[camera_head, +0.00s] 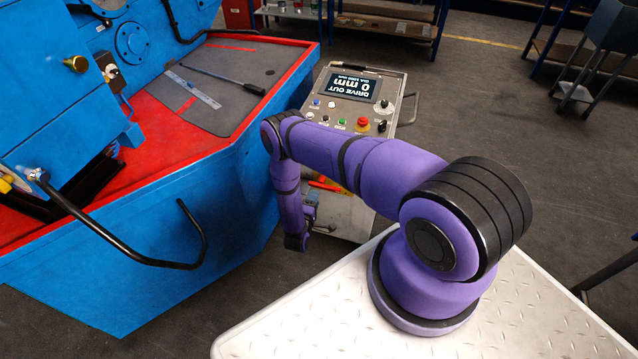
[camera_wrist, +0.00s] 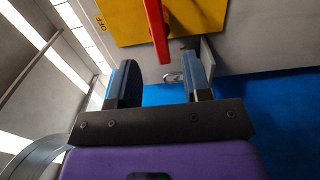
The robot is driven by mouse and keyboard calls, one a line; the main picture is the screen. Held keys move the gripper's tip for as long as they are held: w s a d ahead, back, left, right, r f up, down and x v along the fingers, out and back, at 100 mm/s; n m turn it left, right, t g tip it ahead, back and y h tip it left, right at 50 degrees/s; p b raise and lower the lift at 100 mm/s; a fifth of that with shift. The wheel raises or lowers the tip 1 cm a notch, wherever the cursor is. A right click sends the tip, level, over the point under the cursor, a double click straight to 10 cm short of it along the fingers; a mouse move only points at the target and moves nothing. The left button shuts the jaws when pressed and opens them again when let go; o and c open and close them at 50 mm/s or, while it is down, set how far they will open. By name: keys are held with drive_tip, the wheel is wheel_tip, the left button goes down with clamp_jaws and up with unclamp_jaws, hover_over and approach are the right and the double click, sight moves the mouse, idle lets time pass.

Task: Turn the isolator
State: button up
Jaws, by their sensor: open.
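The isolator is a red handle (camera_wrist: 157,30) on a yellow plate (camera_wrist: 205,18) in the wrist view, with an OFF label at the plate's left. Its red handle (camera_head: 326,186) also shows partly in the head view, low on the front of the control console, beside my forearm. My gripper (camera_wrist: 158,80) is open and empty. Its two fingers stand apart, and the handle's near end lies just beyond the gap between them. No contact with the handle shows. In the head view my arm hides most of the isolator.
The console (camera_head: 385,88) carries a screen and several buttons. A blue machine (camera_head: 200,215) with a black bar handle (camera_head: 190,235) stands left of my arm.

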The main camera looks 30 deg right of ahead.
sight(319, 187)
drive_tip(key=x, duration=0.9)
drive_tip(key=shift+w+d, duration=0.15)
clamp_jaws()
